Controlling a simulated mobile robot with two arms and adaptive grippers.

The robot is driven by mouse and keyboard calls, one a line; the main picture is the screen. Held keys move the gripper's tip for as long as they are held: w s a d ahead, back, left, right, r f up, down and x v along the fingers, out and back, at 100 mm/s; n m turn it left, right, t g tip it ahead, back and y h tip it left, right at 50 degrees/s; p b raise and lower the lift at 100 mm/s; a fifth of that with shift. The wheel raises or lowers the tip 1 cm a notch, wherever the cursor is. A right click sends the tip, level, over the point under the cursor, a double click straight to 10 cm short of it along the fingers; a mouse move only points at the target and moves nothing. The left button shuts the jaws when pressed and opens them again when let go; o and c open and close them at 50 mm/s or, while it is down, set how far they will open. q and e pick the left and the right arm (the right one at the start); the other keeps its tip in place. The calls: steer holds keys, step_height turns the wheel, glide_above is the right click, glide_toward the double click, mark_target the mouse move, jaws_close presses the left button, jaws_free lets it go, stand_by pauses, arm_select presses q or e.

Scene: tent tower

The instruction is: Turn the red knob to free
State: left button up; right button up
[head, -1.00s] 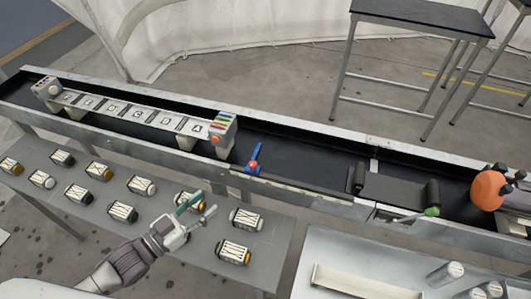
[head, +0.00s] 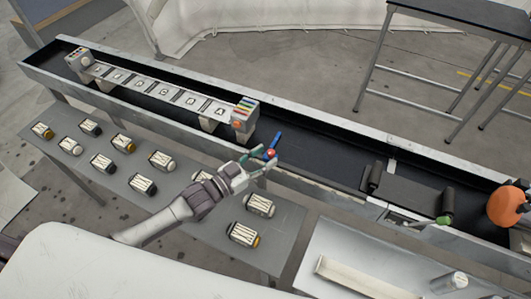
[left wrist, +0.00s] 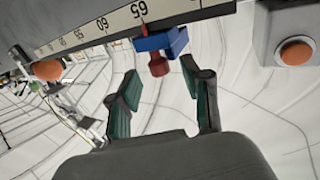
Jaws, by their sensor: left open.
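The red knob (head: 270,154) sits at the near rail of the black conveyor, with a blue lever (head: 275,140) rising from it. In the left wrist view the red knob (left wrist: 158,65) projects from a blue block (left wrist: 160,43) beside a numbered scale (left wrist: 95,33). My left gripper (head: 263,164) is at the knob in the head view, its fingers partly covering the knob's surroundings. In the left wrist view my left gripper (left wrist: 163,95) is open and empty, and the knob lies just beyond the gap between its fingertips. Contact is not visible.
A box with an orange button (head: 237,125) and coloured stripes stands left of the knob, ending a lettered rail (head: 150,92). Several labelled cylinders lie on the grey table (head: 195,225) below my arm. A green-knobbed lever (head: 443,220) and orange round part (head: 506,207) are at right.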

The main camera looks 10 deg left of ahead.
arm_select(q)
steer(key=shift+w+d, duration=0.35)
steer(key=shift+w, duration=0.1)
jaws_close()
steer(key=shift+s+d+r+n+t+y+p, duration=0.2)
steer(key=shift+n+t+y+p, duration=0.2)
steer(key=shift+n+y+p, duration=0.25)
steer(key=shift+n+t+y+p, duration=0.35)
steer(key=shift+n+t+y, duration=0.35)
steer(key=shift+y, duration=0.55)
steer(key=shift+f, duration=0.1)
jaws_free()
